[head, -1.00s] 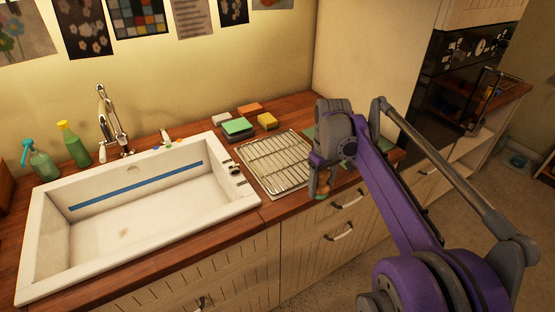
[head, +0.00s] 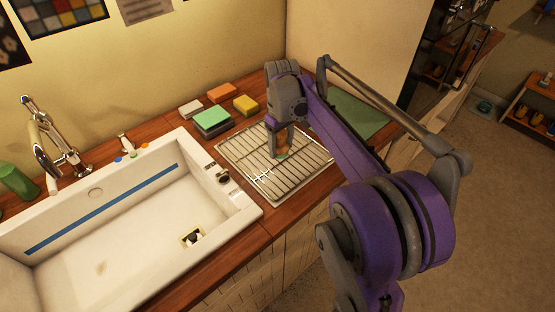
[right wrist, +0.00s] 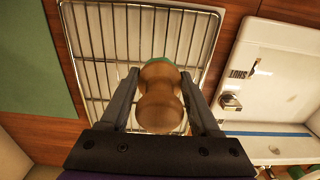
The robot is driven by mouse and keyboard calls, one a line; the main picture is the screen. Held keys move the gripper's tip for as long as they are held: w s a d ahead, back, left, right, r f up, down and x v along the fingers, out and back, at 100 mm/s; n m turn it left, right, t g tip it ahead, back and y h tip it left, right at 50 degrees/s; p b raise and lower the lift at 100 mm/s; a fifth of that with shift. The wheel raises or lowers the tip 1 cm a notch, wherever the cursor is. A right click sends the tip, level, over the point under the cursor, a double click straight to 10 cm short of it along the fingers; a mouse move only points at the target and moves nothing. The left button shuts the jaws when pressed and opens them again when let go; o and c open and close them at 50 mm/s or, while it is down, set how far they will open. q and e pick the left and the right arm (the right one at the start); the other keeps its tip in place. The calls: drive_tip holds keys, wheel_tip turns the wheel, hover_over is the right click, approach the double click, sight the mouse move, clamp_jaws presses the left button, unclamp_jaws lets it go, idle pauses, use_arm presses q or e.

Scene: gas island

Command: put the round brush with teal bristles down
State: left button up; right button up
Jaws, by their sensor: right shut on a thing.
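The round brush (right wrist: 159,108) has a turned wooden handle and a teal rim of bristles at its far end in the right wrist view. My right gripper (right wrist: 160,78) is shut on its wooden part, with one finger on each side. In the head view my right gripper (head: 282,152) points down over the wire drying rack (head: 248,166), and the brush is mostly hidden by the fingers. The rack's bars show around the brush in the right wrist view. I cannot tell whether the brush touches the rack. My left gripper is not in view.
A white sink (head: 110,262) with a tap (head: 50,140) lies left of the rack. Green (head: 212,118), orange (head: 221,93) and yellow (head: 246,104) sponges and a pale block (head: 191,108) sit behind it. A green mat (head: 355,115) lies to the right.

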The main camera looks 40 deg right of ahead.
sight(281, 133)
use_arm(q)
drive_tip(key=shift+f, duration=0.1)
use_arm(e)
wheel_tip(281, 133, down, 6)
drive_tip(key=shift+f, duration=0.25)
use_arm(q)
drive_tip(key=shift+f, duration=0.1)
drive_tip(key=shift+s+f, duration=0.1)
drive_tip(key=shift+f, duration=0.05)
use_arm(e)
drive_tip(key=shift+f, duration=0.25)
drive_tip(key=o, duration=1.3)
drive_tip(key=shift+r, duration=0.1)
